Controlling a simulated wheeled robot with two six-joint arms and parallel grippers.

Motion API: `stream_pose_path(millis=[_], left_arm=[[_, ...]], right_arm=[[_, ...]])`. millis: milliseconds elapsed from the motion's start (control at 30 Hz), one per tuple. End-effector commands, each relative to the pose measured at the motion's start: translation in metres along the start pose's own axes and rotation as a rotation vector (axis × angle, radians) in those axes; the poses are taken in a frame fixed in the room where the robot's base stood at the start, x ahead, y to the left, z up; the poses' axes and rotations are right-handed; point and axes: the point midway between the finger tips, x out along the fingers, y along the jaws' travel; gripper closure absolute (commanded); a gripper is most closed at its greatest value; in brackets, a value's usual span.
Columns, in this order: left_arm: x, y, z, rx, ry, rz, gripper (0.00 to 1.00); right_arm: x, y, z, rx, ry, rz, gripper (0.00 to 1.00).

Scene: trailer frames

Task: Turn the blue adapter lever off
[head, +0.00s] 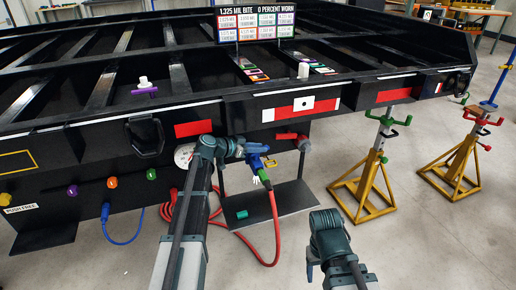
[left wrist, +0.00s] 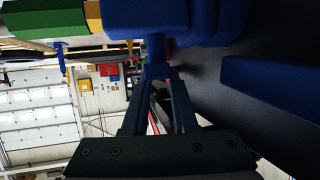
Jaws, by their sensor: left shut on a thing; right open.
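The blue adapter (head: 257,164) sits on the black trailer frame's front face, with a yellow piece at its right and a green end below. In the left wrist view its blue body (left wrist: 205,22) fills the top. My left gripper (head: 241,148) is at the adapter's upper left. In the left wrist view my left gripper (left wrist: 157,73) is shut on a narrow blue lever (left wrist: 154,46) that hangs from the body. The lever is mostly hidden by the arm in the head view. My right gripper (head: 312,268) is open and empty, low in front of the trailer.
A red hose (head: 275,225) hangs below the adapter past a black shelf (head: 285,203). Yellow jack stands (head: 366,170) stand further right. The floor around my right gripper is clear.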

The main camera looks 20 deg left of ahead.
Motion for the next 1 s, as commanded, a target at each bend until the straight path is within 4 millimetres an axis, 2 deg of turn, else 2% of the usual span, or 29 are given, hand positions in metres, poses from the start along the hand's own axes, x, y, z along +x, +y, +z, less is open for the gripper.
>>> stream_pose_path(millis=[400, 433, 600, 867, 1000], left_arm=[[-0.0007, 0.0014, 0.0026, 0.006, -0.008, 0.008, 1.0], [-0.0007, 0.0014, 0.0026, 0.006, -0.008, 0.008, 0.72], [-0.0005, 0.0011, 0.0019, 0.004, -0.006, 0.007, 0.43], [-0.0004, 0.0006, 0.001, 0.003, -0.004, 0.007, 0.43], [-0.0096, 0.0012, 0.0003, 0.003, -0.004, 0.005, 0.43]], right_arm=[[0.0005, 0.0, 0.0, 0.0, 0.0, 0.0, 0.34], [0.0005, 0.0, 0.0, 0.0, 0.0, 0.0, 0.34], [0.0004, 0.0, 0.0, 0.0, 0.0, 0.0, 0.34], [0.0, 0.0, 0.0, 0.0, 0.0, 0.0, 0.34], [-0.0042, 0.0005, 0.0003, 0.001, 0.0, 0.0, 0.34]])
